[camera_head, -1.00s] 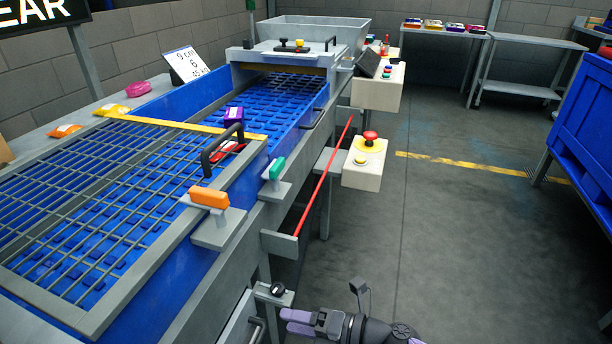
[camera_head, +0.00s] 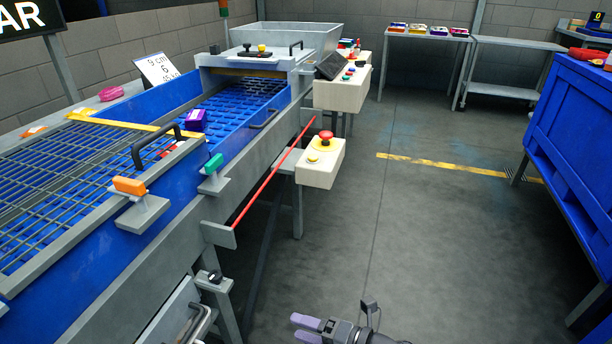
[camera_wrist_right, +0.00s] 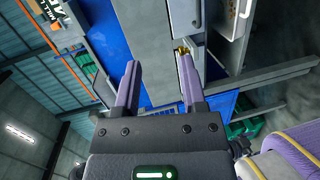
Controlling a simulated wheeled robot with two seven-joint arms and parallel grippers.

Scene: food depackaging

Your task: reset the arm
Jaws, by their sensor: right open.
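My right gripper (camera_head: 308,328) shows at the bottom middle of the head view, with its purple fingers pointing left toward the machine. It is open and empty, apart from the machine's front and over the grey floor. In the right wrist view its two purple fingers (camera_wrist_right: 160,88) stand apart with nothing between them. Past them are grey and blue machine panels, seen at a tilt. My left gripper is not in view.
The blue conveyor machine (camera_head: 240,165) fills the left, with a grey grid guard, a red rod (camera_head: 272,175) and an emergency-stop box (camera_head: 320,165) jutting out. A drawer handle (camera_head: 198,322) sticks out low. A blue bin (camera_head: 575,140) stands right. The floor (camera_head: 430,240) between is clear.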

